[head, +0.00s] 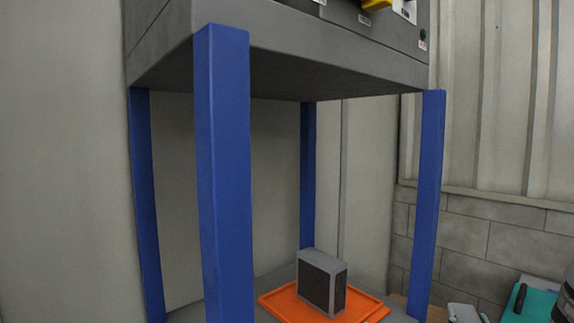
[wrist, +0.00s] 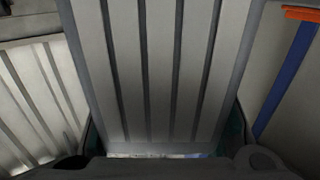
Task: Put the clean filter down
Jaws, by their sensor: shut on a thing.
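A pale ribbed filter with a grey frame (wrist: 165,70) fills the middle of the wrist view. It looks clean. My gripper (wrist: 163,142) is shut on it, with a finger at each side of its near end. The gripper's dark body covers the bottom of that view. In the head view, a second block-shaped filter with a grey frame and dark faces (head: 321,283) stands upright on an orange tray (head: 277,303). I cannot make out my gripper or the held filter in the head view.
A grey cabinet (head: 290,70) on blue legs (head: 222,160) stands over the tray. At the lower right are a teal item with a black handle (head: 530,304) and a small grey item (head: 464,313). In the wrist view, a blue post (wrist: 287,80) and an orange edge (wrist: 302,14) show at right.

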